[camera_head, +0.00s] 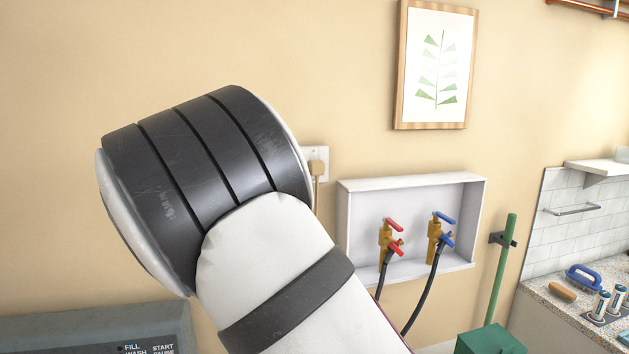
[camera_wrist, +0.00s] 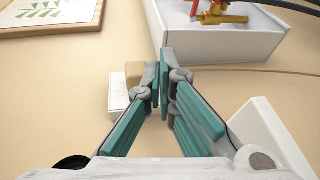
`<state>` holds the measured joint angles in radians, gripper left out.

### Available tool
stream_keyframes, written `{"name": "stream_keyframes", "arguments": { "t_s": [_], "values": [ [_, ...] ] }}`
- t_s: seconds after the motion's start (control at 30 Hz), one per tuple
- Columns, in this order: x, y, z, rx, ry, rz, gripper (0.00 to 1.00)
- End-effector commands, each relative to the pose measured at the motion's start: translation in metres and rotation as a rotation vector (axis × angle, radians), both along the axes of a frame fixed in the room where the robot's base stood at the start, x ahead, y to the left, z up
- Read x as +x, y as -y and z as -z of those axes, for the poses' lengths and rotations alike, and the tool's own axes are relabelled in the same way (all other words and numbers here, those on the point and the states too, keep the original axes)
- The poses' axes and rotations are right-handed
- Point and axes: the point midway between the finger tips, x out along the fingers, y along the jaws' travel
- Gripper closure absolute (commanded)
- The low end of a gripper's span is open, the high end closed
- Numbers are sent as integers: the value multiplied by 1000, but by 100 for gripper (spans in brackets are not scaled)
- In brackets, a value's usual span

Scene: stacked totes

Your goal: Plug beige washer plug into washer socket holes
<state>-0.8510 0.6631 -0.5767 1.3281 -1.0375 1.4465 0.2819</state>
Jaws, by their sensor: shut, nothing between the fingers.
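The beige washer plug (camera_head: 317,167) sits against the white wall socket plate (camera_head: 324,152) in the head view, partly covered by my arm. Its cord hangs downward. In the wrist view the plug (camera_wrist: 134,70) is on the socket plate (camera_wrist: 118,92), just left of my gripper. My gripper (camera_wrist: 164,65) is shut and empty, its fingertips beside the plug and partly covering it. The socket holes are hidden, and I cannot tell how deep the pins sit. My gripper is hidden behind my arm in the head view.
A white recessed valve box (camera_head: 412,184) with red and blue taps and dark hoses is right of the socket. A framed leaf print (camera_head: 400,70) hangs above. A washer control panel (camera_head: 60,325) is lower left. A green-handled tool (camera_head: 503,265) and counter (camera_head: 545,290) stand right.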

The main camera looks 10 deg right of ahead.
Motion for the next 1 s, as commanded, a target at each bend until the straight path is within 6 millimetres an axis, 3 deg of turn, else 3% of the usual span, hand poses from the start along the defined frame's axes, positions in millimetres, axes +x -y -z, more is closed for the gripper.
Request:
{"name": "stream_keyframes", "arguments": {
  "t_s": [0.03,0.13,0.4,0.67,1.0],
  "values": [
    [-7,21,3,63,-21,21,100],
    [-24,53,13,187,-63,48,100],
    [-82,106,38,510,-129,86,100],
    [-147,125,54,794,-128,84,100],
    [-232,116,67,1096,-55,36,100]
  ]
}}
